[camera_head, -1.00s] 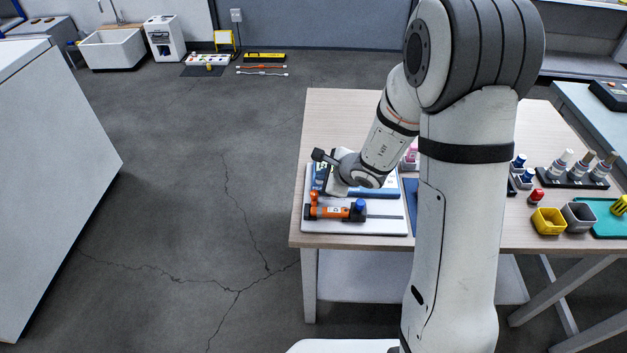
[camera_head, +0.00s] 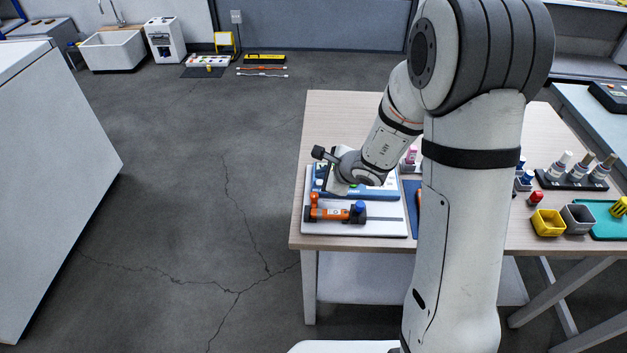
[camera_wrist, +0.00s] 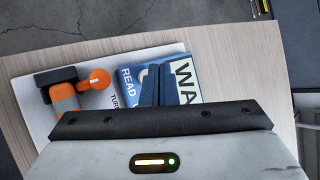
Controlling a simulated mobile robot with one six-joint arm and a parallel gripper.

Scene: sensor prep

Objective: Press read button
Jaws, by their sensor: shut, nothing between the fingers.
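A blue box (camera_wrist: 195,68) with white labels lies on a white board (camera_wrist: 105,60); its "READ" label shows in the wrist view, left of the fingers. A second, larger label is partly cut off by the fingers. My gripper (camera_wrist: 160,85) is shut and empty, its fingers over the box between the two labels. I cannot tell whether they touch it. The read button itself is not clearly seen. In the head view the blue box (camera_head: 380,193) is partly covered by my wrist, which hides the fingertips.
An orange fixture (camera_head: 330,214) with a blue knob stands on the board in front of the box. A yellow bin (camera_head: 548,222), a grey bin (camera_head: 578,218) and a rack of bottles (camera_head: 572,180) stand at the table's right. The table's back left is bare.

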